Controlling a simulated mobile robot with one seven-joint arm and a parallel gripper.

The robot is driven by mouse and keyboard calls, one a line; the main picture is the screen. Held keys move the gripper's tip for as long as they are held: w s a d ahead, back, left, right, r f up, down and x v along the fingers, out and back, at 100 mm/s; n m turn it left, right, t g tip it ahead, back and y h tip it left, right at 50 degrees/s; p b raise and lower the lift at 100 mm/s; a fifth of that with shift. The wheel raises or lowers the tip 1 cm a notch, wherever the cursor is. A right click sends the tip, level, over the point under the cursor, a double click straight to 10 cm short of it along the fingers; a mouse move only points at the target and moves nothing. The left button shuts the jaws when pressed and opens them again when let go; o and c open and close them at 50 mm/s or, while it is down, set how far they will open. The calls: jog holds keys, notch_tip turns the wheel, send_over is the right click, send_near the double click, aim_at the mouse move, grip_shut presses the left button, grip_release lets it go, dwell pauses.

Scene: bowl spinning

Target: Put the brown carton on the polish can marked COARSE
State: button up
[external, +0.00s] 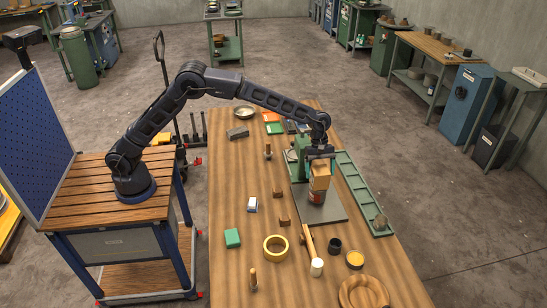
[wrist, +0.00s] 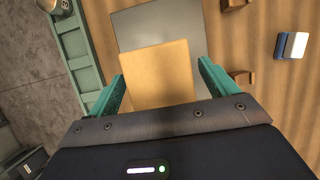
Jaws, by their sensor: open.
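The brown carton (external: 320,178) stands on top of a small can with a red band (external: 315,198) in the external view; the lettering on the can is too small to read. My gripper (external: 320,157) is just above the carton, pointing down. In the wrist view the carton (wrist: 157,72) lies between the two green fingers of my gripper (wrist: 162,84). The fingers are open, one on each side of it, with a narrow gap visible at the right finger. The can is hidden below the carton in the wrist view.
A grey plate (external: 322,210) lies under the can. A green divided tray (external: 362,195) runs along its right.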

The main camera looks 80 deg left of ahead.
jog(key=v, duration=0.9)
jog(key=s+a+r+m+t, duration=0.1)
jog(key=s+a+r+m, duration=0.1)
jog(key=s+a+r, duration=0.3)
jog(key=s+a+r+m, duration=0.2)
jog(key=s+r, duration=0.4)
jog(key=s, duration=0.1)
jog(key=s+a+r+m+t+y, duration=0.1)
jog(key=s+a+r+m, duration=0.15)
jog(key=s, duration=0.55)
jog(key=s+a+r+m+y, duration=0.1)
jog(key=s+a+r+m, duration=0.2)
jog(key=s, duration=0.5)
jog(key=s+a+f+m+t, duration=0.1)
jog(key=s+a+f+m, duration=0.1)
jog(key=s, duration=0.8)
jog(key=s+a+f+m+y, duration=0.1)
jog(key=s+a+f+m, duration=0.2)
jog(key=s, duration=0.8)
jog(key=s+a+f+m+t+y, duration=0.1)
jog(key=s+a+f+m, duration=0.2)
jog(key=s, duration=0.8)
jog(key=shift+a+t, duration=0.3)
